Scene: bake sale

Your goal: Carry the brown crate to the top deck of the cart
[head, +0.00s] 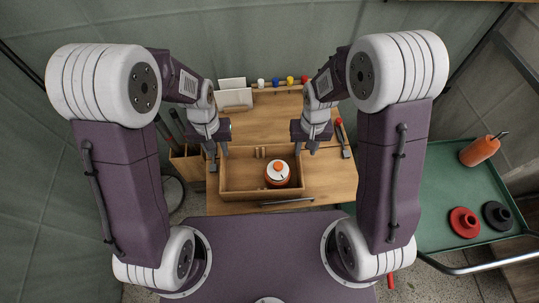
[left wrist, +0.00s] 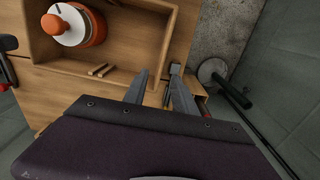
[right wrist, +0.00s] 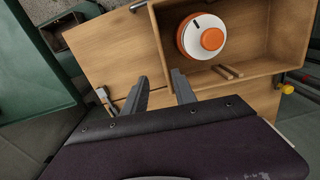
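The brown crate (head: 224,188) sits on the wooden table in the middle of the head view. A white and orange round canister (head: 277,174) stands inside it, with small wooden sticks beside it. My left gripper (head: 217,155) is open near the crate's left wall; in the left wrist view its fingers (left wrist: 159,82) lie either side of that wall's line. My right gripper (head: 312,146) is open near the right wall; its fingers (right wrist: 158,88) also show apart in the right wrist view. I cannot tell whether either touches the crate. The cart's green top deck (head: 440,210) is at right.
On the deck lie an orange bottle (head: 480,150), a red disc (head: 464,222) and a black disc (head: 497,215); its left-hand part is clear. Small coloured jars (head: 276,82) and white cards (head: 234,95) line the table's (head: 265,125) back. A red-handled tool (head: 341,135) lies right of the crate.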

